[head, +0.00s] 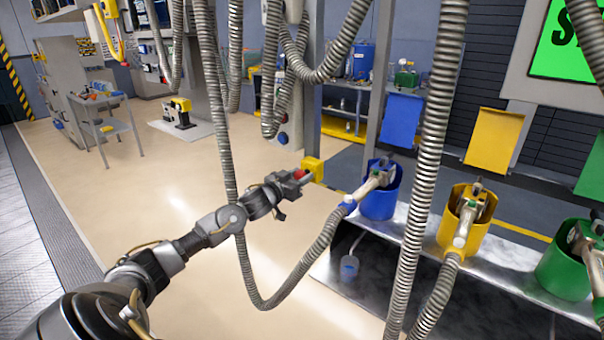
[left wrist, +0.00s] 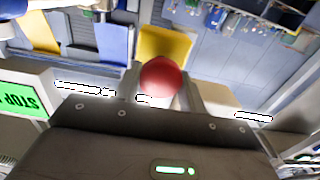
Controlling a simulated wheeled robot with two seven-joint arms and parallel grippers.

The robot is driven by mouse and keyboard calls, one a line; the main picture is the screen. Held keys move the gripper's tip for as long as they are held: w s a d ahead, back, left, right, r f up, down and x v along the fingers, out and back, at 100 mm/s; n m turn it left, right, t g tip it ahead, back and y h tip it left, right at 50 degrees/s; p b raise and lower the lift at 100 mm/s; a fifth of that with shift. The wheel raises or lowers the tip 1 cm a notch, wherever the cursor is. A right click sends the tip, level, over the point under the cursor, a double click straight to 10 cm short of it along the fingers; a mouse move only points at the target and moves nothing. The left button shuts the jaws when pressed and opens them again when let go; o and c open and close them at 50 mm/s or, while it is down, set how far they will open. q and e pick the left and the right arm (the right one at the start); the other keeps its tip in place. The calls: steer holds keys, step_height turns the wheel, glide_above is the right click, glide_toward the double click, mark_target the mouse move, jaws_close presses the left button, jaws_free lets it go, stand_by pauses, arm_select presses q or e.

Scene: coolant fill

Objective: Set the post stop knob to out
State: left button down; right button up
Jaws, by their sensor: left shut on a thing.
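The post stop knob is a round red knob (head: 300,174) on a yellow box (head: 313,168) fixed to the grey post in the head view. My left gripper (head: 297,179) reaches it from the left and is shut on it. In the left wrist view the red knob (left wrist: 163,78) sits between the two fingers of the gripper (left wrist: 162,92), with part of the yellow box (left wrist: 163,43) behind it. The gripper hides part of the knob in the head view, and I cannot tell how far out the knob stands. My right gripper is not in view.
Grey ribbed hoses (head: 430,150) hang in front and one passes close to my left arm. Blue (head: 380,203), yellow (head: 452,240) and green (head: 562,275) holders with nozzles stand on a metal bench to the right. The floor left of my arm is clear.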

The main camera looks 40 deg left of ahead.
arm_select(q)
steer(key=shift+f, duration=0.1)
steer(key=c, duration=1.1)
jaws_free()
steer(key=shift+s, duration=0.1)
steer(key=shift+o, duration=1.3)
steer(key=shift+s, duration=0.15)
steer(key=shift+s, duration=0.25)
steer(key=s+b, duration=0.3)
steer(key=s, duration=0.7)
steer(key=shift+s, duration=0.15)
